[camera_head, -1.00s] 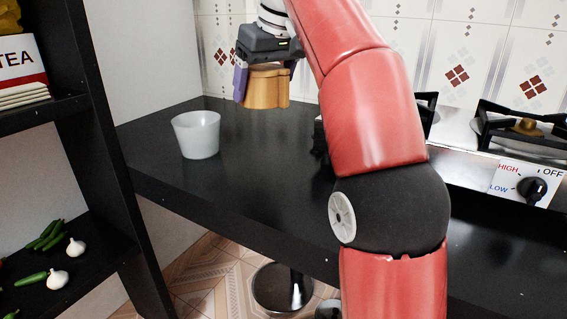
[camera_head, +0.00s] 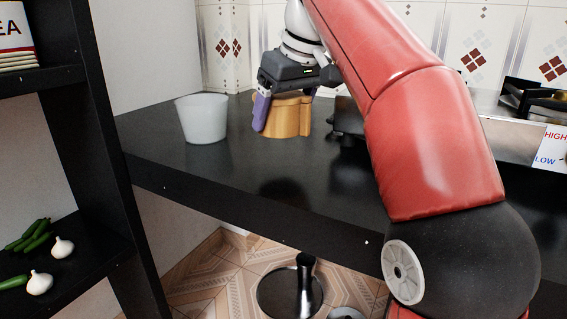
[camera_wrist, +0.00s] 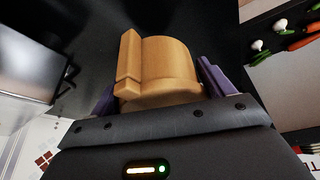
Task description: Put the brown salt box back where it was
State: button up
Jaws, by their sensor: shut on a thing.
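The brown salt box (camera_head: 287,117) is a light-brown wooden container held upright at the black counter (camera_head: 250,165), to the right of a white cup. My gripper (camera_head: 285,112) is shut on it from above, with a purple finger showing on its left side. In the wrist view the salt box (camera_wrist: 160,68) sits between the two purple fingers of my gripper (camera_wrist: 160,92). Whether its base touches the counter or hovers just above it I cannot tell.
The white cup (camera_head: 203,118) stands left of the box. A black shelf (camera_head: 95,130) with garlic (camera_head: 40,283) and green vegetables is at the left. The stove (camera_head: 535,100) is at the right. The counter front is clear.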

aim_at(297, 101)
jog(key=shift+f+b, duration=1.15)
jog(key=shift+f, duration=1.7)
jog(key=shift+f, duration=0.2)
jog(key=o, duration=1.2)
jog(key=shift+c, duration=0.2)
jog(key=shift+s+r, duration=0.1)
jog(key=shift+r, duration=0.4)
jog(key=p+v, duration=0.5)
jog(key=v, duration=0.6)
jog(key=shift+r, duration=0.2)
